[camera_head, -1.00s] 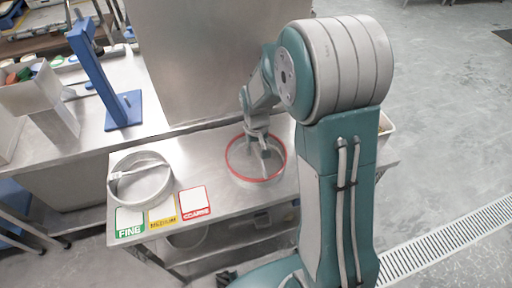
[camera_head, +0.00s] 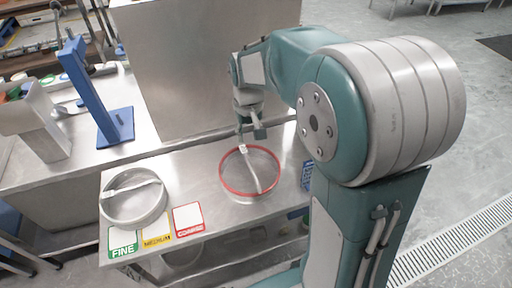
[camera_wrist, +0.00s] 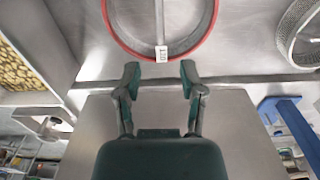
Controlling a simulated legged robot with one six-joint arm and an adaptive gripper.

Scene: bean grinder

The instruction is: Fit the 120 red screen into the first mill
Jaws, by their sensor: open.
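The red-rimmed round screen (camera_head: 253,172) lies on the steel table, with a pale bar across it and a small tag at the rim. In the wrist view the screen (camera_wrist: 131,49) is at the top, and its tag (camera_wrist: 161,53) reads 120. My gripper (camera_head: 250,137) is empty above the table, near the tag end of the ring and apart from it. In the wrist view my gripper (camera_wrist: 160,78) has its two fingers spread, with the tag ahead of the gap between them. I cannot tell which thing is the first mill.
A grey round screen (camera_head: 134,198) lies on the table's left. FINE (camera_head: 122,241), MEDIUM (camera_head: 157,232) and COARSE (camera_head: 188,220) cards lie along the front edge. A blue stand (camera_head: 95,95) is at the back left. A bin of beans (camera_wrist: 22,70) shows in the wrist view.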

